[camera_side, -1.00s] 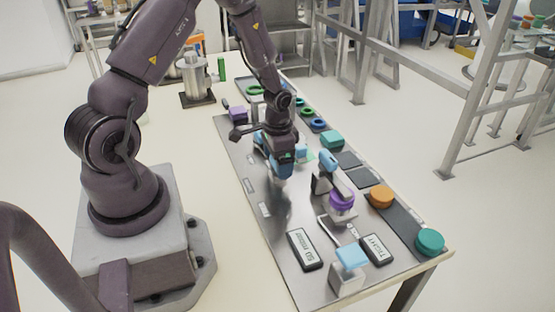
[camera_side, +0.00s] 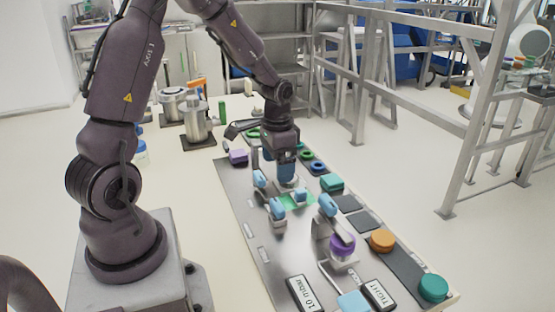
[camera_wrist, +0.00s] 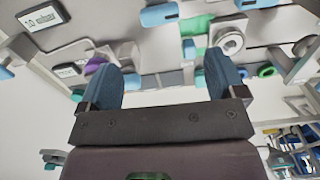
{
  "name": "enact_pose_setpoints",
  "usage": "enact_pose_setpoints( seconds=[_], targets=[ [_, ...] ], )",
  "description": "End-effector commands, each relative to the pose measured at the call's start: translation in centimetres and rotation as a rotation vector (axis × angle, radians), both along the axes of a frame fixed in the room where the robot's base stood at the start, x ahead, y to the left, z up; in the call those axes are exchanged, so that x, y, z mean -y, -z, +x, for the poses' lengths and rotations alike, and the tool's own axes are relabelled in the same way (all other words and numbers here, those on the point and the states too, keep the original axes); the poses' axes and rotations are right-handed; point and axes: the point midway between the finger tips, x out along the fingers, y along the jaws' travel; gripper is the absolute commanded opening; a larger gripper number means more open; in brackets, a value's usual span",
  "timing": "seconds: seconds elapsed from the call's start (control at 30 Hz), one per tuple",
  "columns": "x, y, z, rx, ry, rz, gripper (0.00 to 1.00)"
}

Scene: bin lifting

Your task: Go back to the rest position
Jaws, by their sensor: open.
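My gripper (camera_side: 287,172) hangs above the metal work plate (camera_side: 250,205), pointing down, with blue fingers. In the wrist view my gripper (camera_wrist: 168,62) shows its two fingers wide apart with nothing between them. A green patch (camera_side: 294,202) lies on the plate just below the fingers; it also shows in the wrist view (camera_wrist: 196,26). Light blue clamp-like parts (camera_side: 277,210) stand around that patch. The fingers appear apart from these parts, though the exact gap cannot be told.
A purple round part (camera_side: 342,245) sits on a holder, with an orange disc (camera_side: 382,240) and a teal disc (camera_side: 433,288) to its right. A teal block (camera_side: 331,183) lies near the far edge. Metal canisters (camera_side: 196,122) stand behind. Free air surrounds my upper arm.

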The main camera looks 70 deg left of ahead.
Motion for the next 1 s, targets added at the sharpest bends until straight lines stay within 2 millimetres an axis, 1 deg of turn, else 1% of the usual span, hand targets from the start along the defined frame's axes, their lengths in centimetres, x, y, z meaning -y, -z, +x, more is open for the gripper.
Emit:
enact_pose_setpoints(
  seconds=[0.03,0.13,0.5,0.53,0.57,0.6,0.67,0.77,1.0],
  targets=[
    [0.0,-0.5,0.0,0.002,-0.001,0.001,0.89],
    [0.0,-0.9,0.0,0.001,0.0,0.0,0.89],
    [0.1,-0.9,-0.1,-0.005,-0.022,-0.003,0.89],
    [0.2,-0.8,-0.3,-0.015,-0.041,-0.009,0.89],
    [0.5,-0.5,-0.9,-0.035,-0.067,-0.019,0.89],
    [0.8,-0.8,-2.0,-0.057,-0.111,-0.024,0.89],
    [1.4,-2.0,-2.7,-0.055,-0.146,-0.013,0.89],
    [3.0,-4.5,-3.9,-0.035,-0.183,0.012,0.89],
    [8.1,-11.1,-7.1,0.105,-0.21,0.059,0.89]
  ],
)
